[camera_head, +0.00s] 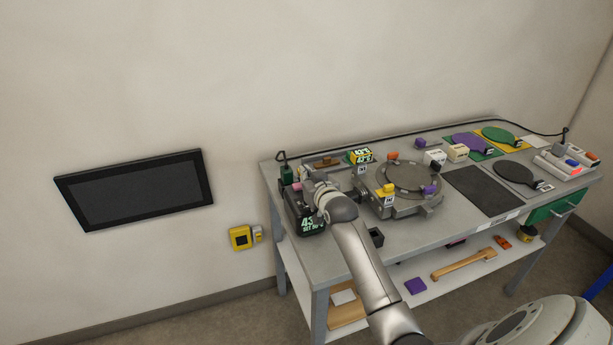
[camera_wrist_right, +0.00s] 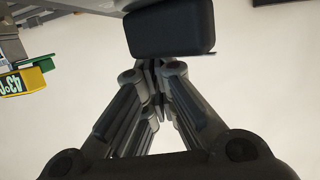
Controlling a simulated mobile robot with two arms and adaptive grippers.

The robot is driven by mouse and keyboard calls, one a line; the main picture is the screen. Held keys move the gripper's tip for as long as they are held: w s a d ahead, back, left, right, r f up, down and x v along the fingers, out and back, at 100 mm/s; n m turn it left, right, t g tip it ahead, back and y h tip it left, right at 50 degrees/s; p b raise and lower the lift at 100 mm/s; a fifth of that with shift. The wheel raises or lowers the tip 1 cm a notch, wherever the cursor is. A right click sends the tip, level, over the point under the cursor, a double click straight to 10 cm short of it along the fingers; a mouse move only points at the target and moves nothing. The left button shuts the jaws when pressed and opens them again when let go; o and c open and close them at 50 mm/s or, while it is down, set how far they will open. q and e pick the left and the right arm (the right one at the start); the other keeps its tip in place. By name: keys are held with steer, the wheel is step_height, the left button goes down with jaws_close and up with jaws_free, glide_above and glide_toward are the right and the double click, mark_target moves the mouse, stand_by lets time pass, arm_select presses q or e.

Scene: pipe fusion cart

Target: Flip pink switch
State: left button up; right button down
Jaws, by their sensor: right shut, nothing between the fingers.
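A small pink piece (camera_head: 297,187), which looks like the pink switch, shows at the left end of the cart, by a dark box with a green numeric display (camera_head: 311,224). My right gripper (camera_head: 316,189) is over this box, just right of the pink piece; its fingertips are largely hidden by my wrist. In the right wrist view the fingers (camera_wrist_right: 154,68) are shut and empty, their tips close to a dark rounded block (camera_wrist_right: 170,28). No pink shows there, and I cannot tell whether the fingers touch anything. My left gripper is not in view.
A round grey machine (camera_head: 410,178) with yellow and purple blocks stands right of my arm on the cart (camera_head: 338,264). A yellow display box (camera_head: 359,156) stands behind. Paddles and a dark mat (camera_head: 482,190) lie farther right. A yellow wall box (camera_head: 240,238) is left.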

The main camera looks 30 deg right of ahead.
steer(key=shift+f, duration=0.3)
